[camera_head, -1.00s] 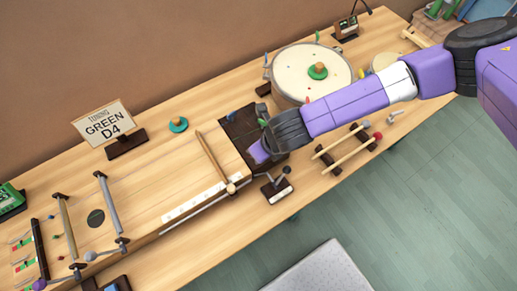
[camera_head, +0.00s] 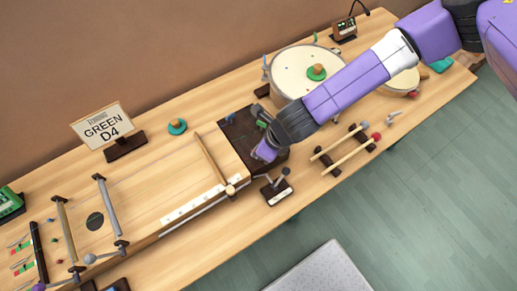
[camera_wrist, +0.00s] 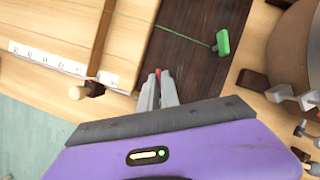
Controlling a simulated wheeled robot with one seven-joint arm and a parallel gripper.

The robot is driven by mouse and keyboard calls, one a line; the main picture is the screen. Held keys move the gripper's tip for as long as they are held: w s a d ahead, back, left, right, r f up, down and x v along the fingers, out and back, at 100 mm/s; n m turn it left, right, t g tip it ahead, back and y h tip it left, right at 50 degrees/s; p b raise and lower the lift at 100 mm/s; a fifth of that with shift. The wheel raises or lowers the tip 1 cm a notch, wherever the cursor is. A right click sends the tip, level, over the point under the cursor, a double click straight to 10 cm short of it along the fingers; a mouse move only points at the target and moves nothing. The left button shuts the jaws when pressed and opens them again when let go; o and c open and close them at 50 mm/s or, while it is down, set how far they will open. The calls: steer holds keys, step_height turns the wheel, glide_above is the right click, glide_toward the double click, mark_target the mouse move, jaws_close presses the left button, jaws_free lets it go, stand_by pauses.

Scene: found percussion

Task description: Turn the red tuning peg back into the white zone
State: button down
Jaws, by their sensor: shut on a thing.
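The red tuning peg (camera_wrist: 158,72) shows only as a small red bit between my fingertips, over the dark headstock board (camera_wrist: 190,72). My gripper (camera_wrist: 157,88) is shut on it; the fingers hide most of the peg. In the head view my gripper (camera_head: 264,153) is over the right part of the dark board (camera_head: 238,150), and the red peg is hidden there. A white zone around the peg cannot be made out. A green peg (camera_wrist: 222,42) with a green string stands apart from my fingers, to their upper right.
A wooden stick (camera_head: 213,163) lies across the instrument left of the board. A small dark stand (camera_head: 277,192) is close below my gripper. A drum (camera_head: 292,75) stands behind my arm. Two mallets (camera_head: 340,146) lie to the right.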

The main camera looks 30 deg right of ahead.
steer(key=c, duration=1.6)
jaws_free()
steer(key=b+v, duration=0.1)
steer(key=v, duration=0.6)
steer(key=shift+s+d+r, duration=0.1)
steer(key=shift+s+r, duration=0.05)
steer(key=shift+r, duration=0.2)
